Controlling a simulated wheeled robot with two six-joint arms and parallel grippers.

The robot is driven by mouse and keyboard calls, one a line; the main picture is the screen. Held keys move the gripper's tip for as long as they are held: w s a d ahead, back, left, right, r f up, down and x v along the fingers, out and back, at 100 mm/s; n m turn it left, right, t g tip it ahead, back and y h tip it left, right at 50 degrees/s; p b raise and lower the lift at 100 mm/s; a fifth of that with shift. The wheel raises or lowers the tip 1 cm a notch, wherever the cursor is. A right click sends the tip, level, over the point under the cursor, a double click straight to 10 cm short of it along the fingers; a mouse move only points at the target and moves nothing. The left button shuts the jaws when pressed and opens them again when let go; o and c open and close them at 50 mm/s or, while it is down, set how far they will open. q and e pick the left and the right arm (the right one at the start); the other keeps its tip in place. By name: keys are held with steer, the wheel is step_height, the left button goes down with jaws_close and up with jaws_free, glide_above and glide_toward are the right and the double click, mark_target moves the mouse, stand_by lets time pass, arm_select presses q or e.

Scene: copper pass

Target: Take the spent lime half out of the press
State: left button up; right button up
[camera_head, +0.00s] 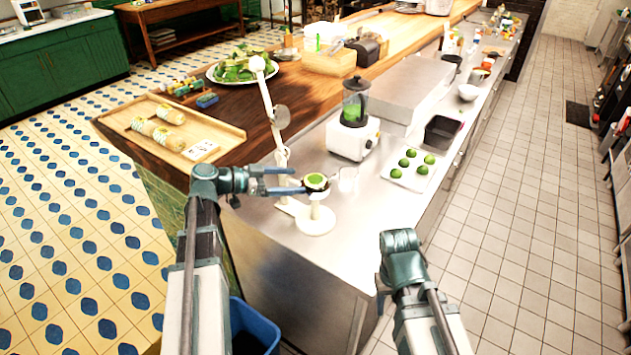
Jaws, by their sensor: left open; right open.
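The press (317,222) is white and stands at the near left end of the steel counter, with its long lever raised. The lime half (316,180) shows green in the press's cup. My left gripper (299,181) is open just left of the cup, its fingers pointing right at about cup height. I cannot tell whether a finger touches the cup or the lime. My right gripper (405,282) is open and empty, low at the counter's right edge, away from the press.
A small clear glass (348,179) stands right behind the press cup. A blender (353,130) and a white tray (424,184) with several limes are further back. A wooden tray (227,134) lies to the left. A blue bin (262,325) stands below the counter.

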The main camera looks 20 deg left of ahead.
mark_target(308, 178)
arm_select(q)
steer(key=shift+w+d+f, duration=0.15)
steer(key=shift+w+d, duration=0.1)
steer(key=shift+d, duration=0.1)
steer(key=x, duration=0.3)
steer(key=b+x, duration=0.1)
steer(key=x, duration=0.1)
steer(key=shift+w+r, duration=0.25)
steer(key=shift+w, duration=0.1)
steer(key=shift+c, duration=0.3)
steer(key=c, duration=0.8)
